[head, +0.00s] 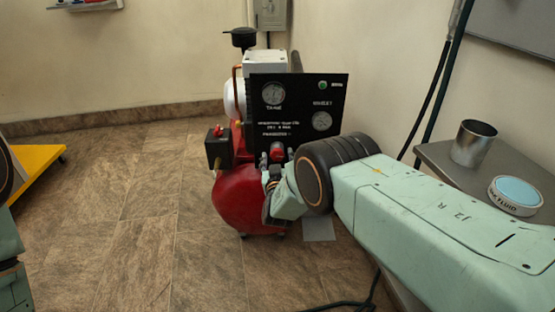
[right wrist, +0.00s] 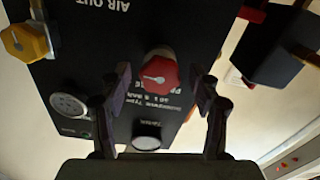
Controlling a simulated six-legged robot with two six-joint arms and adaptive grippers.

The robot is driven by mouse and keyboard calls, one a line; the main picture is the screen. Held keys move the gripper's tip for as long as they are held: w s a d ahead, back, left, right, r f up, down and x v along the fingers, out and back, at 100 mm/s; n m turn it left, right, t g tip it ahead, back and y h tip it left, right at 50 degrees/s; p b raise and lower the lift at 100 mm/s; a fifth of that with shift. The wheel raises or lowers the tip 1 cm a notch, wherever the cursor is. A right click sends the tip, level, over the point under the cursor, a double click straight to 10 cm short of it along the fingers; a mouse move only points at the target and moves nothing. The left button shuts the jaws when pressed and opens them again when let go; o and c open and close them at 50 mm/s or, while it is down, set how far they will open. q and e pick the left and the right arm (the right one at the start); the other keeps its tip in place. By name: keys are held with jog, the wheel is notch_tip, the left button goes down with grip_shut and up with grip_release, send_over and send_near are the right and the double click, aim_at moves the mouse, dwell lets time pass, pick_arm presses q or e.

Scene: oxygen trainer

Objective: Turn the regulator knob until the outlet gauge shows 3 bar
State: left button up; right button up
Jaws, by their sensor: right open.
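The red regulator knob (head: 277,151) is low on the black panel (head: 300,86) of a red compressor. In the right wrist view the knob (right wrist: 159,74) shows its face with a pale pointer mark. My right gripper (head: 271,172) is at the panel, close to the knob. Its open fingers (right wrist: 160,82) appear on either side of the knob; I see no contact. The right-hand gauge (head: 321,121), apparently the outlet gauge, also shows in the right wrist view (right wrist: 69,105). Its needle is too small to read. The tank gauge (head: 273,94) is at upper left. My left gripper is out of view.
A yellow knob (right wrist: 26,40) is beside the "AIR OUT" lettering. A black box (head: 217,148) juts out at the compressor's left. A metal cup (head: 471,143) and a round tin (head: 515,195) stand on a grey table at right.

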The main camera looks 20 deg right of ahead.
jog(key=c, duration=1.2)
jog(key=shift+m, duration=1.4)
jog(key=o, duration=1.2)
jog(key=shift+s+a, duration=0.1)
jog(key=v, duration=1.1)
jog(key=shift+s, duration=0.4)
jog(key=shift+a, duration=0.1)
